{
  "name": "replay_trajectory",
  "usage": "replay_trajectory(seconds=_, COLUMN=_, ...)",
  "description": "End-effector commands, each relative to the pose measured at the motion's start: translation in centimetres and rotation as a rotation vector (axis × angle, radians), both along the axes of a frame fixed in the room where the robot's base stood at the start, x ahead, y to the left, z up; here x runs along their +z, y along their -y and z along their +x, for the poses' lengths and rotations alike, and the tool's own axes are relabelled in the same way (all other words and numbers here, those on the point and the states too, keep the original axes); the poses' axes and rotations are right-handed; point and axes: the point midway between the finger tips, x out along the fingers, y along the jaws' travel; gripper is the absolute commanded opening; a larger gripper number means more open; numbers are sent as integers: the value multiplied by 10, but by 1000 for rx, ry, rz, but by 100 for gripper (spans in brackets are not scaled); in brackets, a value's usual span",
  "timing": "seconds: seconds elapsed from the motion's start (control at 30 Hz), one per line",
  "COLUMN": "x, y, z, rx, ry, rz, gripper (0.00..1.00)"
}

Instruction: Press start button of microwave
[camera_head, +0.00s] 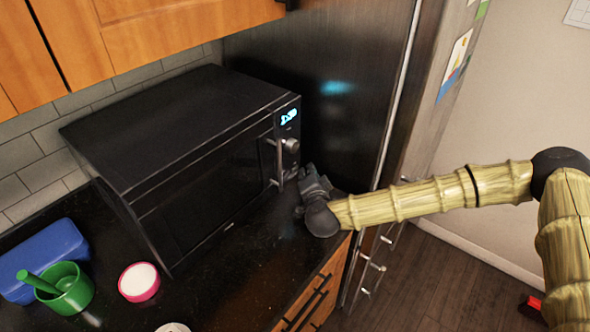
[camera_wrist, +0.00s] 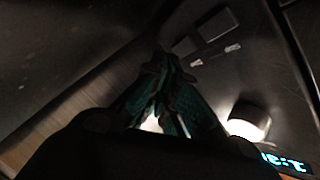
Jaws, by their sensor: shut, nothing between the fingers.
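The black microwave (camera_head: 200,150) stands on the dark counter in the head view. Its right-hand panel has a lit cyan display (camera_head: 289,116) at the top and a round knob (camera_head: 291,146) below. The knob (camera_wrist: 248,122) and the display (camera_wrist: 287,163) show at the lower right. I cannot tell whether the tips touch a button.
A tall dark fridge (camera_head: 330,60) stands right beside the microwave. On the counter (camera_head: 245,265) at left are a blue box (camera_head: 45,255), a green cup (camera_head: 70,290) with a green utensil, and a pink-rimmed white bowl (camera_head: 139,282). Wooden cabinets (camera_head: 180,20) hang above.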

Motion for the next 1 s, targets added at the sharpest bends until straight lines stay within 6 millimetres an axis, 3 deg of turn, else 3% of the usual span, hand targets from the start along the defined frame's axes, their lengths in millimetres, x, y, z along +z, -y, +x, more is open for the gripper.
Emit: replay_trajectory(seconds=1.0, x=0, y=-7, z=4, rx=-1, ry=1, rz=0, gripper=0)
